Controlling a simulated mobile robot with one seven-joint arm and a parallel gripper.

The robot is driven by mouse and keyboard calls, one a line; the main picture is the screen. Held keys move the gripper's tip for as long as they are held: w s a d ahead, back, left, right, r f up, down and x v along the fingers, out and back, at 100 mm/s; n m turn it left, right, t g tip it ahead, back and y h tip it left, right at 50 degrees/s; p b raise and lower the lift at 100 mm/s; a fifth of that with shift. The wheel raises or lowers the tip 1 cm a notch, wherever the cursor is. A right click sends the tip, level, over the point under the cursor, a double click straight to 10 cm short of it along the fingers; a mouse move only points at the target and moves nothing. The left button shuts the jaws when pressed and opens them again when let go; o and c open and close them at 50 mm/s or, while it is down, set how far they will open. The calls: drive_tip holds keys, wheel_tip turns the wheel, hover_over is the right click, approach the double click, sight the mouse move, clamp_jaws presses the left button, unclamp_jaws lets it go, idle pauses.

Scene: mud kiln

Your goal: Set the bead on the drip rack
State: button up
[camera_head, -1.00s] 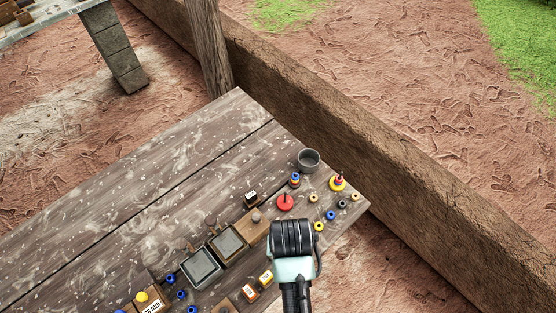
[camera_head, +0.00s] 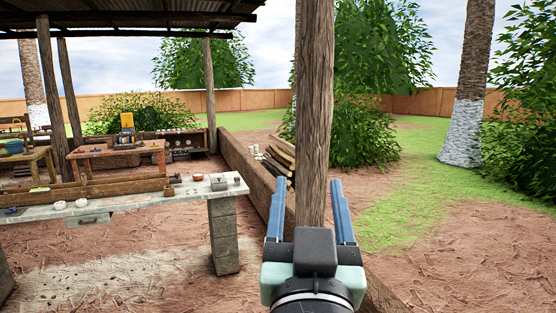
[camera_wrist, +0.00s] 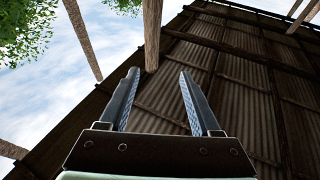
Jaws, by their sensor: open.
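My gripper (camera_head: 308,208) is open and empty, raised in front of a wooden post in the head view, with its two blue fingers apart. In the wrist view my gripper (camera_wrist: 160,95) points up toward the roof and sky, with nothing between its fingers. No bead and no drip rack can be made out in either current view. The work table with coloured beads seen earlier is out of the current head view.
A wooden post (camera_head: 315,110) stands right behind my gripper. A long bench (camera_head: 130,200) with small items is at left on a block leg (camera_head: 223,235). The corrugated roof (camera_wrist: 230,80) is overhead in the wrist view.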

drive_tip(key=s+a+r+t, duration=0.1)
drive_tip(key=s+r+t, duration=0.2)
drive_tip(key=s+r, duration=0.2)
drive_tip(key=s+a+r+n+t+y, duration=0.1)
drive_tip(key=s+r, duration=0.4)
drive_tip(key=r, duration=0.5)
drive_tip(key=shift+s+a+t, duration=0.35)
drive_tip(key=shift+a+t, duration=0.4)
drive_tip(key=shift+t, duration=0.25)
drive_tip(key=shift+c, duration=0.9)
drive_tip(key=shift+f, duration=0.1)
drive_tip(key=shift+c, duration=0.2)
